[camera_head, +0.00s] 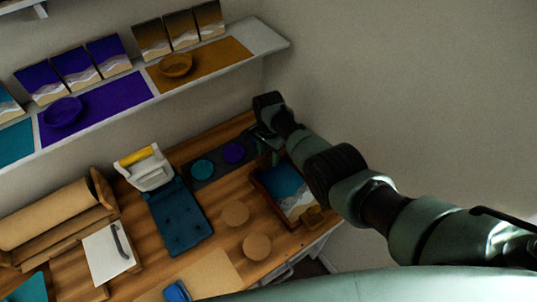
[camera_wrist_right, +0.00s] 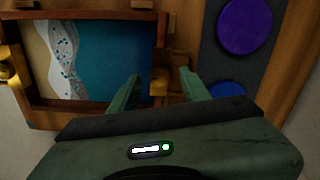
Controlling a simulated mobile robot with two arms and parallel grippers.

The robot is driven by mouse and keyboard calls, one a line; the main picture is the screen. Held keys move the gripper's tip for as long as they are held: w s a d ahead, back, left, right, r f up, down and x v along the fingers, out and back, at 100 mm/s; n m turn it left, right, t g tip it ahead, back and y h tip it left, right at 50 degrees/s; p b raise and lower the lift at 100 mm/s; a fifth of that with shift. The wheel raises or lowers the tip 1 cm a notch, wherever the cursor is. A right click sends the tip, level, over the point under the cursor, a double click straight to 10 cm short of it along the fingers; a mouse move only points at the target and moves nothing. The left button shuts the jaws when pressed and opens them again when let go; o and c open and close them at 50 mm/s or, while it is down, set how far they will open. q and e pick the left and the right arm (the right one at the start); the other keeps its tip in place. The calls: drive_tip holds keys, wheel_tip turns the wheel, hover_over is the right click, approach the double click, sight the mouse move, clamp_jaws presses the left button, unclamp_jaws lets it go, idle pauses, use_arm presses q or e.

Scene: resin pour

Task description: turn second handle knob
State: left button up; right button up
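A wooden tray (camera_head: 262,184) with a blue and sand-coloured wave picture inside lies at the right end of the workbench. A golden-brown handle (camera_head: 313,215) is on its near side; a yellowish handle part (camera_wrist_right: 8,72) shows at the left edge of the wrist view. On the opposite side, a small brown knob (camera_wrist_right: 158,87) shows by the tray wall. My right gripper (camera_wrist_right: 160,76) is over this side, its fingers apart with the knob between them. I cannot tell whether they touch it. In the head view the right gripper (camera_head: 266,142) partly hides this side. My left gripper is not in view.
A dark strip with a teal disc (camera_head: 202,169) and a purple disc (camera_head: 234,153) lies beside the tray. Two round wooden discs (camera_head: 235,213) (camera_head: 257,246) and a dark blue mat (camera_head: 180,215) lie to the left. A shelf (camera_head: 265,38) runs above; a wall is behind.

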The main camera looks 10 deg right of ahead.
sight(269, 158)
drive_tip(key=shift+r+p, duration=0.3)
drive_tip(key=shift+r, duration=0.25)
drive_tip(key=shift+r+p, duration=0.35)
drive_tip(key=shift+r, duration=3)
